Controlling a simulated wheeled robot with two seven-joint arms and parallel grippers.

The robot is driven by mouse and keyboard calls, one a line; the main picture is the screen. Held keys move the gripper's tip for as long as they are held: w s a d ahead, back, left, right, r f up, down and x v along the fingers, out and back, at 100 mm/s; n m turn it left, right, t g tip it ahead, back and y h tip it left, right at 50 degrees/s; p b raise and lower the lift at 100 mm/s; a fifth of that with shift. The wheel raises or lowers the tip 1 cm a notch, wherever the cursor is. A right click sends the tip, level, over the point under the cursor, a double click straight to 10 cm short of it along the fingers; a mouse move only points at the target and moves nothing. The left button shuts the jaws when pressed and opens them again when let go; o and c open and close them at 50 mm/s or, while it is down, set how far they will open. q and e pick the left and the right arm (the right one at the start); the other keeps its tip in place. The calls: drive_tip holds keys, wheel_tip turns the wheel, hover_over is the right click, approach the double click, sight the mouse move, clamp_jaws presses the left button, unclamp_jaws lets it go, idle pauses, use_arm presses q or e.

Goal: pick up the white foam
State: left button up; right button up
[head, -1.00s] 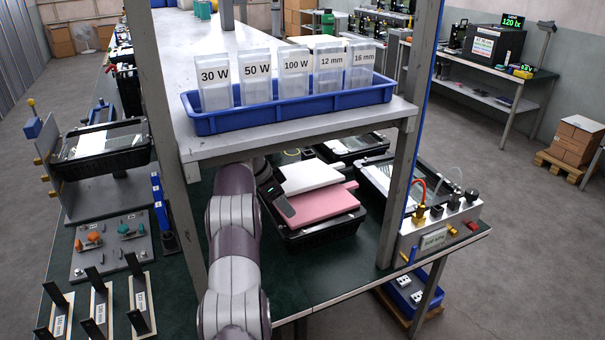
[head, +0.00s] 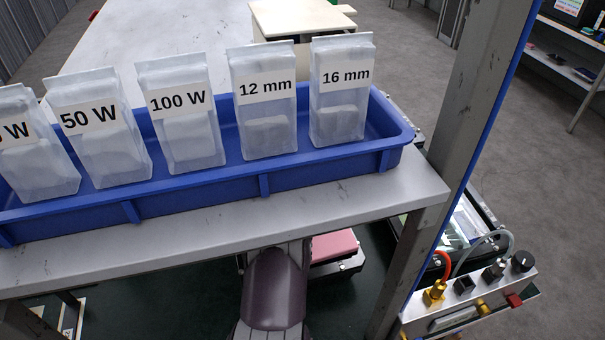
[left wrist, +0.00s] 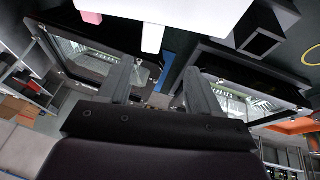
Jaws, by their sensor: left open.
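The white foam (left wrist: 190,10) shows as a pale slab at the top edge of the left wrist view, cut off by the frame. A narrow white piece (left wrist: 152,38) juts from it. My left gripper (left wrist: 160,76) is open with nothing between its fingers, and the foam lies beyond the fingertips, apart from them. In the head view the shelf hides the white foam and my left gripper; only my arm shows below. A bit of the pink foam (head: 335,246) shows under the shelf edge, and a pink corner (left wrist: 91,17) shows in the wrist view. My right gripper is not in view.
The shelf (head: 220,226) with a blue tray (head: 200,196) of labelled bags hangs over my arm. A metal post (head: 470,110) and a connector box (head: 470,305) stand at right. Black-framed housings (left wrist: 85,55) lie near the fingers in the wrist view.

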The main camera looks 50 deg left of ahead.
use_arm(q)
drive_tip(key=d+f, duration=0.2)
drive_tip(key=shift+s+f, duration=0.15)
drive_tip(key=shift+f, duration=0.25)
drive_tip(key=p+x, duration=0.1)
drive_tip(key=x, duration=0.5)
drive_tip(key=shift+d+f, duration=0.2)
drive_tip(key=shift+f, duration=0.05)
drive_tip(key=shift+w+f, duration=0.25)
drive_tip(key=shift+f, duration=0.05)
drive_tip(key=c, duration=1)
